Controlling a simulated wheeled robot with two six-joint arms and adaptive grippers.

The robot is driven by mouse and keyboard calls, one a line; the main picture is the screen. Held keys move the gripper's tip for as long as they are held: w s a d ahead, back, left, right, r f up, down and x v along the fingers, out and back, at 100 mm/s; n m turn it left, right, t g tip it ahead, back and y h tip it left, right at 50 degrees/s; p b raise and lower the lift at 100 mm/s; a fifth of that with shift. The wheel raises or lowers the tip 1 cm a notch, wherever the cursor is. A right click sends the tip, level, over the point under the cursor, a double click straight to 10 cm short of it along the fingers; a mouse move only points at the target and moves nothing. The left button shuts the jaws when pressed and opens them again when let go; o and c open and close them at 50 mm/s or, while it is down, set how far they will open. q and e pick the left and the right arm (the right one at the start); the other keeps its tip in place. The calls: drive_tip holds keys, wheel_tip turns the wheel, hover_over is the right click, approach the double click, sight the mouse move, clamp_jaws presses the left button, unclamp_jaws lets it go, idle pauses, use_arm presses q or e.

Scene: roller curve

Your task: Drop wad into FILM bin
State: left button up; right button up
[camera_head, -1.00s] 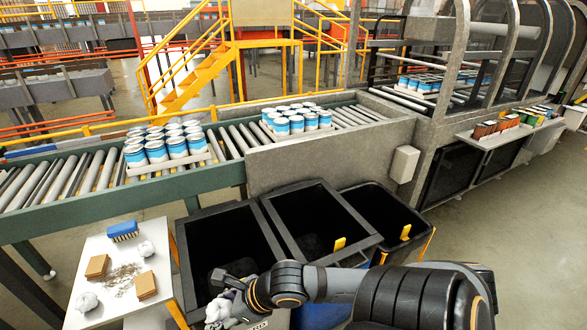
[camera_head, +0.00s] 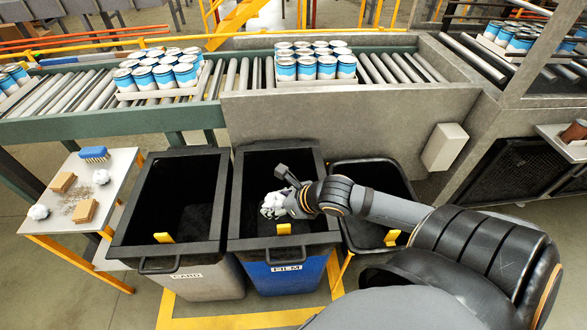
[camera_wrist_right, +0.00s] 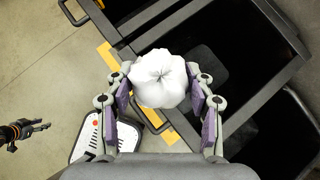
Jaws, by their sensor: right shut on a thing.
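The white crumpled wad (camera_head: 275,203) is held in my right gripper (camera_head: 284,202), above the opening of the FILM bin (camera_head: 318,240) in the head view. That bin is the middle one, black-rimmed with a blue front and a FILM label. In the right wrist view the wad (camera_wrist_right: 160,78) sits between the two purple-padded fingers of my right gripper (camera_wrist_right: 162,92), with bin rims and dark interiors below it. A small dark gripper, seemingly my left one (camera_wrist_right: 28,131), shows at the left edge of the wrist view; its jaw state is unclear.
The CARD bin (camera_head: 125,240) stands left of the FILM bin, and another black bin (camera_head: 405,200) stands right. A small table (camera_head: 60,222) at left holds brown blocks, a blue brush (camera_head: 94,154) and white wads. The roller conveyor (camera_head: 235,85) with trays of cans runs behind.

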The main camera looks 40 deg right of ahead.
drive_tip(key=w+d+f+m+g+h+b, duration=0.1)
drive_tip(key=w+d+f+m+h+b, duration=0.3)
drive_tip(key=w+d+f+m+b, duration=0.4)
drive_tip(key=w+d+f+m+h+b, duration=0.3)
drive_tip(key=w+d+f+m+h, duration=0.15)
drive_tip(key=d, duration=0.55)
use_arm(q)
wheel_tip(320, 180, down, 25)
drive_tip(key=b, duration=1.3)
drive_tip(key=w+r+b, duration=0.3)
drive_tip(key=w+b, duration=0.3)
drive_tip(key=w, duration=0.7)
drive_tip(key=shift+w+d, duration=0.15)
drive_tip(key=shift+d, duration=0.25)
use_arm(e)
drive_tip(key=w+a+f+m+g+h, duration=0.3)
drive_tip(key=w+f+m+g, duration=0.2)
drive_tip(key=f+m+g, duration=0.1)
drive_tip(key=shift+w+a+f+m, duration=0.35)
drive_tip(key=shift+f+m, duration=0.2)
drive_tip(key=shift+m, duration=0.3)
